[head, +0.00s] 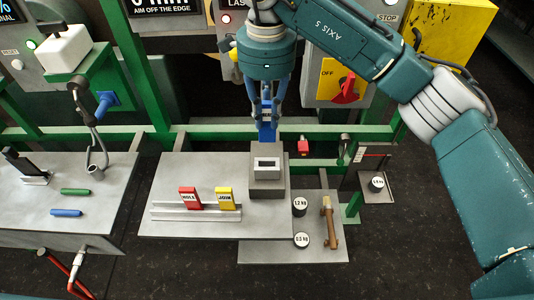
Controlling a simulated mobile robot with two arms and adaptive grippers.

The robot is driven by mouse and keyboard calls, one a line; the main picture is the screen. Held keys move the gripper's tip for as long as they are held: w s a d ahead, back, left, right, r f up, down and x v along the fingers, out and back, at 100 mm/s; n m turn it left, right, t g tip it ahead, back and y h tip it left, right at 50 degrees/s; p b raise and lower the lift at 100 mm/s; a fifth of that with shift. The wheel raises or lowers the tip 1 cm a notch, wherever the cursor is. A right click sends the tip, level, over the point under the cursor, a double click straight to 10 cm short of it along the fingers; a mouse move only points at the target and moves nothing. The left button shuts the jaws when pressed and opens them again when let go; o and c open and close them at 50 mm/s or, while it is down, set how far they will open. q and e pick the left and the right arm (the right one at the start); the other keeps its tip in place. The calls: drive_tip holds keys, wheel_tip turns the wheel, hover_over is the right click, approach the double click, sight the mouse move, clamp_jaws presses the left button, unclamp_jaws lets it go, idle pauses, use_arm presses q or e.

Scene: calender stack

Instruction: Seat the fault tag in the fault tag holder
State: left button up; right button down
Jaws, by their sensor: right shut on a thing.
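My right gripper (267,104) comes down from the top and is shut on a blue piece, the fault tag as it seems (267,130). The blue piece hangs upright, its lower end just above or behind the grey block (266,184). The block has a pale-rimmed dark opening on its top, which looks like the fault tag holder (266,162). I cannot tell whether the piece touches the block. A red tag marked HOLE (188,196) and a yellow tag marked JOIN (226,198) stand in a rail to the left. My left gripper is not in view.
The rail (170,212) lies on a grey table (165,175). A green beam (215,132) runs behind the block. Another bench (110,200) stands at left.

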sight(267, 142)
wheel_tip(267, 142, down, 8)
drive_tip(key=shift+s+r+p, duration=0.1)
drive_tip(key=shift+r+p, duration=0.1)
drive_tip(key=shift+p, duration=0.65)
drive_tip(key=shift+f, duration=0.65)
wheel_tip(267, 142, down, 4)
drive_tip(key=shift+p, duration=0.7)
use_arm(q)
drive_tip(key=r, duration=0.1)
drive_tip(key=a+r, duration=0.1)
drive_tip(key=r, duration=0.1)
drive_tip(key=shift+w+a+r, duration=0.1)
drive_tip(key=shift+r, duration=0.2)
use_arm(e)
drive_tip(key=shift+f, duration=0.1)
drive_tip(key=shift+f, duration=0.15)
drive_tip(key=c, duration=1.6)
unclamp_jaws()
drive_tip(key=shift+c, duration=0.2)
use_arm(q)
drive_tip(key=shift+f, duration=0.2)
